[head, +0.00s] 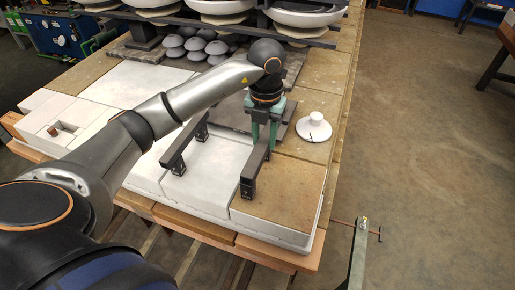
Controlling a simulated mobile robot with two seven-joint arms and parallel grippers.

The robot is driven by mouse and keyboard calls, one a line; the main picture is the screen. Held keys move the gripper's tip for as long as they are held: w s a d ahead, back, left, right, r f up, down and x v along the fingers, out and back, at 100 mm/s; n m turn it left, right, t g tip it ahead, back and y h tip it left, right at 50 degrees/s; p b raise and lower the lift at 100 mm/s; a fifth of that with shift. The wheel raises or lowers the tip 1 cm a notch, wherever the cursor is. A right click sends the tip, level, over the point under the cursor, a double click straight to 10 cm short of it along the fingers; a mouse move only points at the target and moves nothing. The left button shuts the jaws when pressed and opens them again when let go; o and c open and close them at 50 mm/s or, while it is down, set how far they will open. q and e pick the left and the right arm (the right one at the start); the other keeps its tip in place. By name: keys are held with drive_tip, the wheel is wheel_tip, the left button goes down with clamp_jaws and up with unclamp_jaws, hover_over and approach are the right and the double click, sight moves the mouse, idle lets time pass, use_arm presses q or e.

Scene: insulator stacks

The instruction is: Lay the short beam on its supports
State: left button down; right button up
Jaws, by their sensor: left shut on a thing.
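My left gripper (265,134) points down with its teal fingers at the far part of a dark short beam (255,165) and is shut on it. The beam runs from the fingers toward the near edge of the pale slabs. Its near end is at a small dark support block (247,191); whether it rests on it or is just above, I cannot tell. The far end is partly hidden by the fingers. A similar dark bar (187,144) stands to the left, on dark end blocks. My right gripper is not in view.
A white round knobbed piece (316,127) lies right of the gripper. Grey domed caps (195,47) and big white insulator discs (305,14) are behind. A clamp-like post (359,250) stands at the front right. Pale slabs (207,170) between the bars are clear.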

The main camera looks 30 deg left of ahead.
use_arm(q)
drive_tip(key=w+a+f, duration=0.1)
drive_tip(key=a+f, duration=0.2)
drive_tip(key=f, duration=0.4)
drive_tip(key=shift+w+p, duration=0.3)
drive_tip(key=shift+w, duration=0.05)
drive_tip(key=shift+f, duration=0.1)
drive_tip(key=shift+f+b, duration=0.45)
drive_tip(key=shift+f, duration=0.2)
drive_tip(key=c, duration=0.5)
unclamp_jaws()
